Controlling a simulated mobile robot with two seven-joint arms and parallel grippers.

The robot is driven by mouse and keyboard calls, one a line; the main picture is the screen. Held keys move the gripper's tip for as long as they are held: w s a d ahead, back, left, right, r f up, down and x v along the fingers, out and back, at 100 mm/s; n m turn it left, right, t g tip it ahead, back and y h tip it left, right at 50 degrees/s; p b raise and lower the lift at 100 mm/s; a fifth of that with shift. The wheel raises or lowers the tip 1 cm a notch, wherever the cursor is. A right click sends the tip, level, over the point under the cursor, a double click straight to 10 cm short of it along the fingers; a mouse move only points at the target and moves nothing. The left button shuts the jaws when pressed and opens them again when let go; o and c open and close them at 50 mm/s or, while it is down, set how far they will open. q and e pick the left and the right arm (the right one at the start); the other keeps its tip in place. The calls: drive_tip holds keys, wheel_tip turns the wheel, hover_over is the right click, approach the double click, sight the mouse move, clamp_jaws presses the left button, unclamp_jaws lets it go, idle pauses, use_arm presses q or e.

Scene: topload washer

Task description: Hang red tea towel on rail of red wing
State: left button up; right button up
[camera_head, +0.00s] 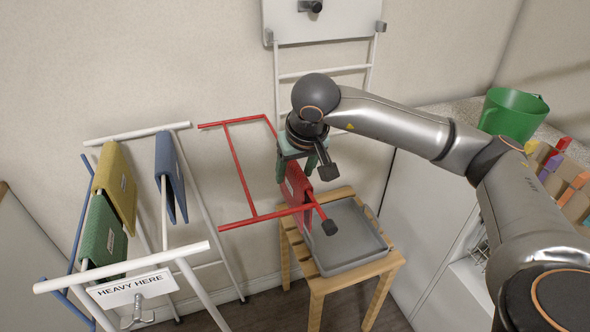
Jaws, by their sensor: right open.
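The red tea towel (297,192) drapes down at the outer right rail of the red wing (236,162), apparently folded over that rail. The red wing extends to the right of the white drying rack, and its inner rail is bare. My right gripper (301,170) is open and points down just above the towel, with its fingers around the towel's upper part. Whether the fingers touch the cloth cannot be told. The gripper hides the towel's far upper end and part of the rail. My left gripper is not in view.
The white rack (150,258) with a "HEAVY HERE" label holds yellow (116,186), green (103,233) and blue (170,178) towels. A grey tray (348,240) sits on a wooden stool (317,284) below the wing. A green bucket (512,113) stands at the right.

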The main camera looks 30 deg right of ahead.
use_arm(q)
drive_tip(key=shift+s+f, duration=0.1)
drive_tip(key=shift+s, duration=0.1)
use_arm(e)
drive_tip(key=shift+r, duration=0.1)
drive_tip(key=p+v, duration=0.1)
drive_tip(key=v, duration=1)
drive_tip(key=shift+s+r, duration=0.1)
drive_tip(key=shift+r, duration=0.15)
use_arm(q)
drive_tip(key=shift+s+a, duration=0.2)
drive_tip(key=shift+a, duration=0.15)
use_arm(e)
drive_tip(key=shift+s+r, duration=0.2)
drive_tip(key=shift+r, duration=0.2)
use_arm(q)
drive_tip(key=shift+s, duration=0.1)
